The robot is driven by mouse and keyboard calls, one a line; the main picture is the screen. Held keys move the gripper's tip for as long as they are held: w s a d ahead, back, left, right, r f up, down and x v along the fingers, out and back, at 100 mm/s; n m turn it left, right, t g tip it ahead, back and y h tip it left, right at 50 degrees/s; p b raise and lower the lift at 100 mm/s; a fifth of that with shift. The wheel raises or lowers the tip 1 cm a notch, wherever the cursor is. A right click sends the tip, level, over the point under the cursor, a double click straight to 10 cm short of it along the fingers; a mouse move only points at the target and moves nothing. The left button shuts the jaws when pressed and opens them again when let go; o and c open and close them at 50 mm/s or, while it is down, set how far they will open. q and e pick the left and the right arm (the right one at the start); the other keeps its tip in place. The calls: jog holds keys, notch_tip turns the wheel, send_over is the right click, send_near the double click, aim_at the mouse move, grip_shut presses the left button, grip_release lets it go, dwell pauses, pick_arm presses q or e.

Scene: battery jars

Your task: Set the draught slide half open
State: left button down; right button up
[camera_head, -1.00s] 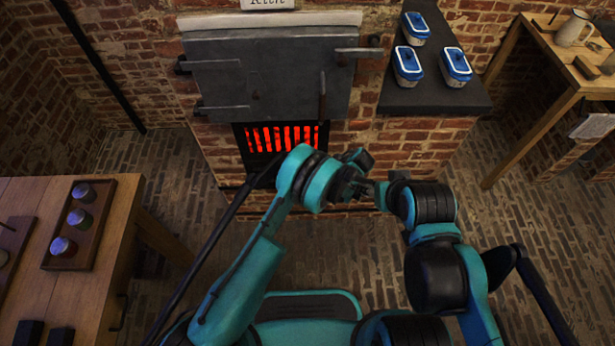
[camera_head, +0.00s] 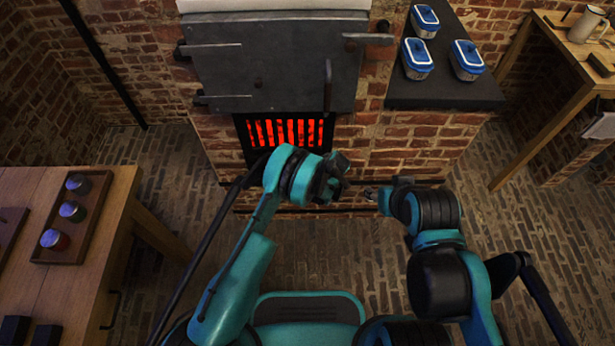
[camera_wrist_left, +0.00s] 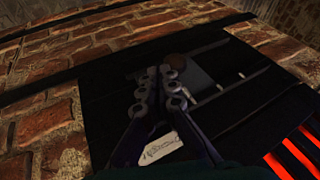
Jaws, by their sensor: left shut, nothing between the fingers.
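The furnace front (camera_head: 270,70) stands ahead, with a glowing red grate (camera_head: 288,132) under its dark door. The left wrist view shows a dark recessed panel with rails, a grey plate (camera_wrist_left: 192,76) that looks like the draught slide, and a round brown knob (camera_wrist_left: 179,62) on it. How far the slide is open I cannot tell. My left gripper (camera_head: 334,180) is low in front of the furnace, below the grate's right end. In the left wrist view its fingers (camera_wrist_left: 160,88) are together and empty, just near the knob; contact is unclear. My right gripper (camera_head: 374,194) is close by on the right, small and unclear.
A white lettered tag (camera_wrist_left: 162,147) shows below the left fingers. A dark ledge (camera_head: 440,92) at right holds three blue-lidded containers. A wooden table (camera_head: 130,190) with a tray of jars (camera_head: 68,218) stands at left. Brick floor is open at right.

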pick_arm(q)
jog(key=a, duration=0.4)
jog(key=shift+a, duration=0.3)
jog(key=shift+d, duration=0.1)
